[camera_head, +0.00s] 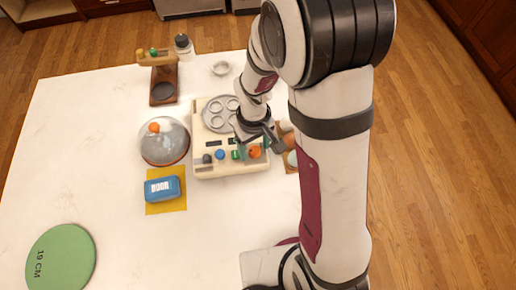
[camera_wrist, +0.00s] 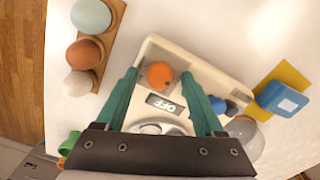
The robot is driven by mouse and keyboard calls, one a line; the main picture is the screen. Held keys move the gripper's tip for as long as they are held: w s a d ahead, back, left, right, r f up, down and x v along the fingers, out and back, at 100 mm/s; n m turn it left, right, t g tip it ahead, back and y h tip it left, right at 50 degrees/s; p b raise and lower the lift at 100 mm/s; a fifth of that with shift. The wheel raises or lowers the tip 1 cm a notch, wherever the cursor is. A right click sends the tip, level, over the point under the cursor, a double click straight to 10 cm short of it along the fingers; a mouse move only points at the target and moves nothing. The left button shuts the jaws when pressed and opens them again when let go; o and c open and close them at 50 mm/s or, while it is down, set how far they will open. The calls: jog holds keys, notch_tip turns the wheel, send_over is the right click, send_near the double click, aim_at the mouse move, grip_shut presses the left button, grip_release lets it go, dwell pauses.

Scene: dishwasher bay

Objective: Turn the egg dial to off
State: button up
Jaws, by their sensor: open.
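The orange dial (camera_head: 255,152) sits at the front right of a cream egg cooker (camera_head: 203,172). In the wrist view the round orange dial (camera_wrist: 160,75) shows beside a dark label (camera_wrist: 160,103) that reads OFF, upside down in this view. My gripper (camera_head: 259,143) is over the right front part of the cooker. In the wrist view my gripper (camera_wrist: 160,74) is open, with one teal finger on each side of the dial and visible gaps. I cannot tell how far the fingertips are above the panel. The dial's pointer mark is too small to read.
A clear dome (camera_head: 164,148) stands left. An egg holder (camera_wrist: 110,40) with eggs stands beside the cooker.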

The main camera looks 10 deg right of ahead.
aim_at(255, 150)
jog(key=m, duration=0.5)
jog(key=shift+m, duration=0.4)
jog(key=m, duration=0.5)
notch_tip(255, 150, up, 16)
jog(key=m, duration=0.1)
jog(key=s+d+n+y, duration=0.1)
jog(key=s+d, duration=0.1)
jog(key=s, duration=1.4)
jog(key=shift+s+r+n+y, duration=0.3)
jog(key=shift+y, duration=0.1)
jog(key=shift+d, duration=0.1)
jog(key=shift+s+f, duration=0.15)
jog(key=shift+s, duration=0.3)
